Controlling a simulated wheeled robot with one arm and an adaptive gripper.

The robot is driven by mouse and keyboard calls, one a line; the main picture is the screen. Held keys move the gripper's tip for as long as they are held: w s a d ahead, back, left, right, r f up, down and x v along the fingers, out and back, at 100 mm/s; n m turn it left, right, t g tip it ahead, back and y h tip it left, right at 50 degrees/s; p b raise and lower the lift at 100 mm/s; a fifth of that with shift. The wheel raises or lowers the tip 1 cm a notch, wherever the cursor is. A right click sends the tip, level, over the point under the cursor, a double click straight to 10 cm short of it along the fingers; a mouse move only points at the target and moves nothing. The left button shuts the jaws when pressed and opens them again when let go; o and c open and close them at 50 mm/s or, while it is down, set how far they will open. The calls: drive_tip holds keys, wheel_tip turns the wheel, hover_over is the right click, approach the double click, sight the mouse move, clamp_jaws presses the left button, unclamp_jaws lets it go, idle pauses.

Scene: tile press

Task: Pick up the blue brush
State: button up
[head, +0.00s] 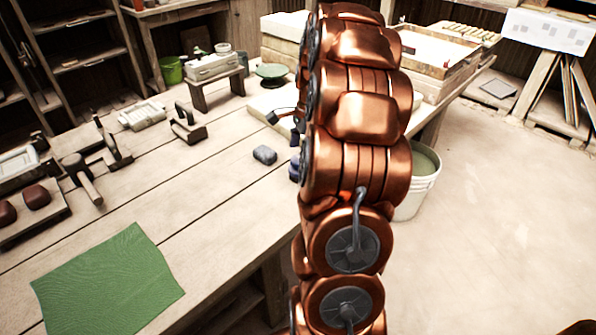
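My arm fills the middle of the head view and hides most of my gripper (284,127). Two dark finger parts show at the arm's left edge, apart from each other, with nothing seen between them. They are over the far right part of the wooden table. A small dark blue thing (293,169) lies just below them in the picture, partly hidden by my arm; it may be the blue brush, but I cannot tell. A rounded blue-grey lump (264,155) lies to its left. No brush shows clearly.
The wooden table (215,185) holds a green cloth (107,284) at the front, a mallet (82,178), and a dark-handled block tool (187,125). A small stand (217,90) is at the back. A white bucket (420,180) stands right of my arm. Open floor lies further right.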

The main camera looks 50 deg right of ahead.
sight(297, 168)
drive_tip(key=shift+w+a+f, duration=0.1)
drive_tip(key=shift+w+f, duration=0.05)
drive_tip(key=shift+f, duration=0.85)
drive_tip(key=shift+w+a+f, duration=0.1)
drive_tip(key=shift+w+f, duration=0.1)
drive_tip(key=shift+f, duration=0.8)
drive_tip(key=shift+w+a+f, duration=0.1)
drive_tip(key=shift+w+f, duration=0.05)
drive_tip(key=shift+f, duration=0.85)
drive_tip(key=c, duration=1.4)
drive_tip(key=shift+r, duration=0.1)
drive_tip(key=shift+r, duration=1.75)
drive_tip(key=s, duration=0.5)
drive_tip(key=s+r, duration=0.1)
drive_tip(key=s, duration=1)
drive_tip(key=shift+r+b, duration=0.15)
drive_tip(key=shift+b, duration=0.15)
